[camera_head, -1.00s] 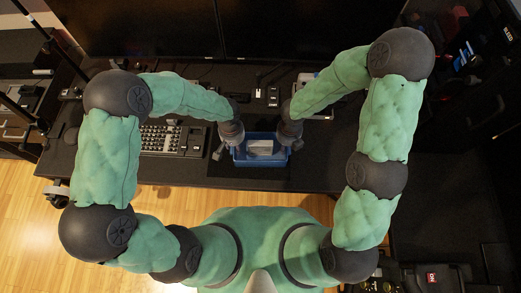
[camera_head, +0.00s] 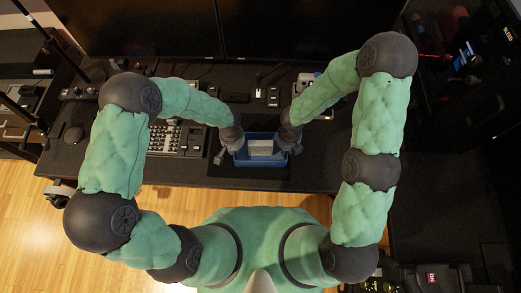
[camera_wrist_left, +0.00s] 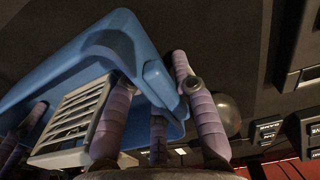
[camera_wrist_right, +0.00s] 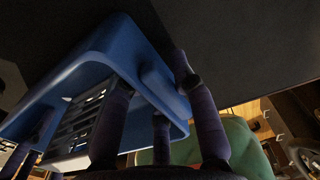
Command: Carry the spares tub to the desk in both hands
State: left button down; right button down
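The blue spares tub (camera_head: 262,162) is at the front middle of the desk (camera_head: 320,160), between my two grippers, with a pale grey slotted item (camera_head: 261,147) inside. My left gripper (camera_head: 233,143) is at its left end and my right gripper (camera_head: 289,140) at its right end. In the left wrist view the blue wall (camera_wrist_left: 125,48) runs between the fingers, some inside and one outside. The right wrist view shows the same hold on the other wall (camera_wrist_right: 128,50). The tub looks level. Whether its base touches the desk is hidden.
A keyboard (camera_head: 163,138) and a dark box (camera_head: 193,142) lie left of the tub. Small devices (camera_head: 272,96) stand behind it, below the large screens (camera_head: 270,30). A dark bare patch of desk lies in front of the tub.

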pick_arm(q)
jog(key=shift+d+r, duration=0.15)
jog(key=shift+d, duration=0.2)
pick_arm(e)
jog(key=shift+a+r, duration=0.15)
jog(key=shift+a, duration=0.2)
